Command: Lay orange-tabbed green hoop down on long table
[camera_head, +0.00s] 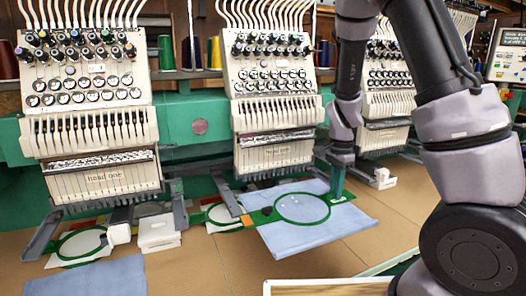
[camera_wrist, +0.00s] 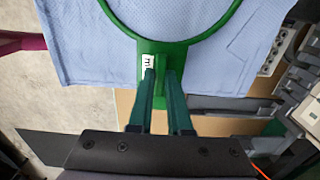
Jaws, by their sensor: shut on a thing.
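The green hoop (camera_head: 328,213) has an orange tab (camera_head: 246,220) at its left end and a light blue cloth (camera_head: 300,238) stretched in it. My gripper (camera_head: 337,190) is shut on the hoop's right-end bracket. In the wrist view, the fingers of my gripper (camera_wrist: 162,85) pinch the green bracket beside a small white label, and the hoop ring (camera_wrist: 228,22) extends beyond them. The hoop and cloth look roughly level over the brown long table (camera_head: 205,262), in front of the middle machine head. I cannot tell how much gap lies beneath the cloth.
Embroidery heads (camera_head: 95,90) line the back, with dark arms reaching low over the table. Another green hoop (camera_head: 82,244) lies at left near a blue cloth (camera_head: 95,278). White blocks (camera_head: 158,230) stand between.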

